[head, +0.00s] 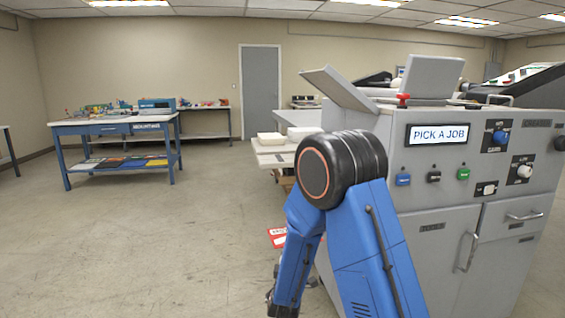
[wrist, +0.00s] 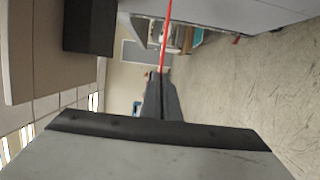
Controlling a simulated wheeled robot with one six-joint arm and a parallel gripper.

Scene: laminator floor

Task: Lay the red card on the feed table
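The red card (wrist: 165,38) shows edge-on as a thin red strip in the wrist view, between the fingertips of my gripper (wrist: 160,84). My gripper is shut on it. In the head view a red and white piece, apparently the same card (head: 278,237), shows just left of my blue forearm, low beside the machine. My gripper's fingers are hidden in that view. The feed table (head: 271,161) appears to be the pale shelf at the machine's left end, behind my elbow, with white stacks on it. The card is apart from it and lower in the picture.
The grey laminator (head: 440,200) fills the right, with a "PICK A JOB" screen (head: 438,134), buttons and cabinet doors. A blue workbench (head: 115,125) stands at the back left, and a grey door (head: 260,92) is in the far wall. The floor at left is clear.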

